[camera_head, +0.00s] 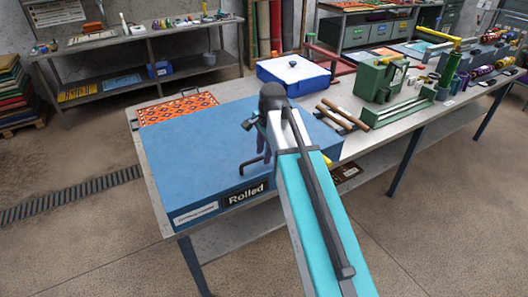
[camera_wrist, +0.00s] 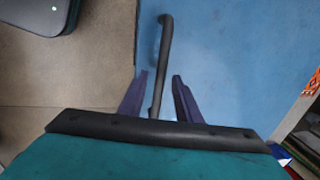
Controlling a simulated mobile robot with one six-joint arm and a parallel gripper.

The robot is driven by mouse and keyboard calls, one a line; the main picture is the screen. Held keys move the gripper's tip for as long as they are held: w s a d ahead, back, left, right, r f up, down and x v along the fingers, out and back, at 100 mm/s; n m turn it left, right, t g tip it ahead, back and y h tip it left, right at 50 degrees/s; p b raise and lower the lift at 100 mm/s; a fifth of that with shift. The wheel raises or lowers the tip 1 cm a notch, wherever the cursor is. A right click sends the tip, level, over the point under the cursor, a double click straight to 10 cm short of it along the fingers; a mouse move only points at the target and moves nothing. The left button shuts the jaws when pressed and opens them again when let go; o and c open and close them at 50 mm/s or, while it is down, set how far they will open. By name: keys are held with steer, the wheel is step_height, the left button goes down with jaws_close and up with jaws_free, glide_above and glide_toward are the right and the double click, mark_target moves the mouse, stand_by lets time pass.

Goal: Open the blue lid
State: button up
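A wide, flat blue lid (camera_head: 205,150) lies shut on the workbench, with a "Rolled" label on its front edge. A black bar handle (camera_head: 250,166) sits near its front right part, partly behind my arm. In the wrist view the handle (camera_wrist: 165,45) runs down over the blue surface (camera_wrist: 230,50). My gripper (camera_head: 262,152) is over the lid by the handle. In the wrist view its two purple fingers (camera_wrist: 158,78) are apart, one on each side of the handle's lower part. I cannot tell whether they are level with the handle or above it.
A smaller blue box with a white top (camera_head: 293,72) stands behind the lid. An orange patterned piece (camera_head: 177,108) lies at the lid's back left. Wooden rods (camera_head: 345,116) and a green machine (camera_head: 378,78) stand to the right.

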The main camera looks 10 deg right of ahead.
jaws_close()
steer(key=shift+r, duration=0.2)
